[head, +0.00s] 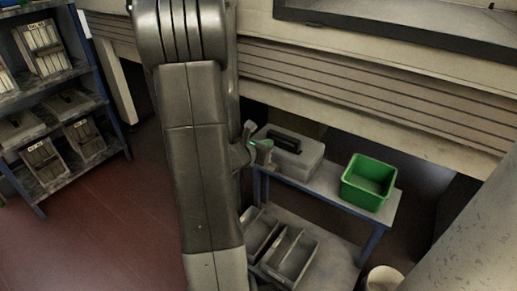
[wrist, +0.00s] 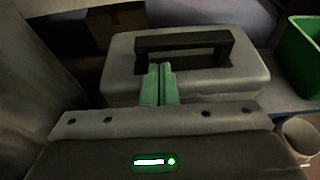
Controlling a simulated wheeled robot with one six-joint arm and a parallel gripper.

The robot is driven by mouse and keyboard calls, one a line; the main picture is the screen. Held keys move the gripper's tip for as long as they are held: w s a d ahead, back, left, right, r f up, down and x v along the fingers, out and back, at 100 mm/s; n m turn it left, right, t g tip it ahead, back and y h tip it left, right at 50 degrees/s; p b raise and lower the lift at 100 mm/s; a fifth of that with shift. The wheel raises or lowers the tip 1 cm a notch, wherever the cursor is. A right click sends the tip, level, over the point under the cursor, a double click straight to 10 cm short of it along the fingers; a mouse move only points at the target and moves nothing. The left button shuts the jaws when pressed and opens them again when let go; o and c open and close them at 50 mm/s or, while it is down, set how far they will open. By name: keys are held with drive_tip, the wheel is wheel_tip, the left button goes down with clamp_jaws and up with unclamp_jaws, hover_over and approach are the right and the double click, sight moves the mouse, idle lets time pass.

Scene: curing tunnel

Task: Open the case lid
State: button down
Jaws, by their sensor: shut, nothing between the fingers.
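The grey case (head: 302,161) lies on the table under the tunnel opening, with a dark handle (head: 286,140) on its top. Its lid looks closed. In the wrist view the case (wrist: 247,82) is straight ahead and its black handle (wrist: 186,42) stands across it. My gripper (wrist: 160,70) shows as two green fingers, shut together and empty. The fingertips overlap the near side of the case just below the left part of the handle; I cannot tell whether they touch it. In the head view my gripper (head: 262,147) is at the case's left end, partly behind my arm.
A green bin (head: 369,182) stands on the table (head: 328,187) right of the case. Grey divided trays (head: 285,254) sit on a lower shelf. A pale round bin (head: 384,279) is on the floor. The slatted tunnel wall (head: 370,95) overhangs the table. A shelf rack (head: 60,100) stands at left.

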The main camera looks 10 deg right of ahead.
drive_tip(key=shift+x, duration=1.2)
drive_tip(key=shift+r, duration=0.15)
drive_tip(key=shift+w+d+r+p, duration=0.1)
drive_tip(key=shift+r+p, duration=0.2)
drive_tip(key=shift+p, duration=0.65)
